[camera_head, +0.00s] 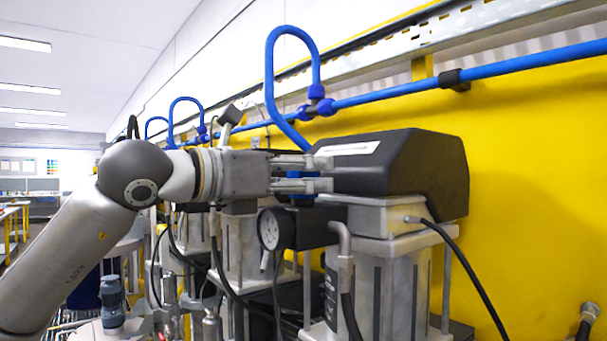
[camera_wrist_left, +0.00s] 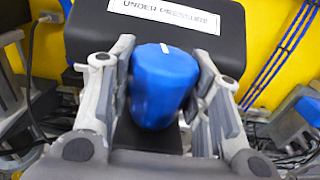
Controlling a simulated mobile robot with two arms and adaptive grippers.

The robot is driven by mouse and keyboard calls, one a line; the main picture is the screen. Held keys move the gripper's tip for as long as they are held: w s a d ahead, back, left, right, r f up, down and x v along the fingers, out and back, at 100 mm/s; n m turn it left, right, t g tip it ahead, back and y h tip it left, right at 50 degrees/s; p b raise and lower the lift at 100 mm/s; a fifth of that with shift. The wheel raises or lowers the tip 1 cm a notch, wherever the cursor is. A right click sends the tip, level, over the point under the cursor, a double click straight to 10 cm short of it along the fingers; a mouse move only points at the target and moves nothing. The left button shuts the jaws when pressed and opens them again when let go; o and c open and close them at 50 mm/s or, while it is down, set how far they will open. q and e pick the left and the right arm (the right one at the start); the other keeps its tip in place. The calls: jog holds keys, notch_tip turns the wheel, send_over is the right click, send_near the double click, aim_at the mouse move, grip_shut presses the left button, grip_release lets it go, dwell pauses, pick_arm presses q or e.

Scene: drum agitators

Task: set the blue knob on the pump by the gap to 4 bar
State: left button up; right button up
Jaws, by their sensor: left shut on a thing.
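The blue knob (camera_wrist_left: 163,88) sits between the two fingers of my left gripper (camera_wrist_left: 170,100) in the left wrist view, with a small white mark on its top edge. My left gripper (camera_head: 312,175) is shut on it. In the head view the fingers reach the left side of the black-topped pump (camera_head: 400,165), and the knob is mostly hidden behind them. A round pressure gauge (camera_head: 270,229) is on the pump's left side, below the gripper. Its reading is too small to tell. My right gripper is not in view.
A white "UNDER PRESSURE" label (camera_wrist_left: 165,14) is on the black cover. Blue air pipes (camera_head: 430,85) run along the yellow wall (camera_head: 530,170) above. A black hose (camera_head: 470,275) hangs at the pump's right. More pumps (camera_head: 240,250) stand farther left behind my arm.

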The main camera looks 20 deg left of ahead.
pick_arm(q)
jog(key=shift+m+g+h, duration=0.4)
jog(key=shift+m+h, duration=0.2)
jog(key=shift+h, duration=0.3)
jog(key=o, duration=1)
jog(key=v, duration=1.2)
jog(key=shift+a+r, duration=0.1)
jog(key=shift+r, duration=0.1)
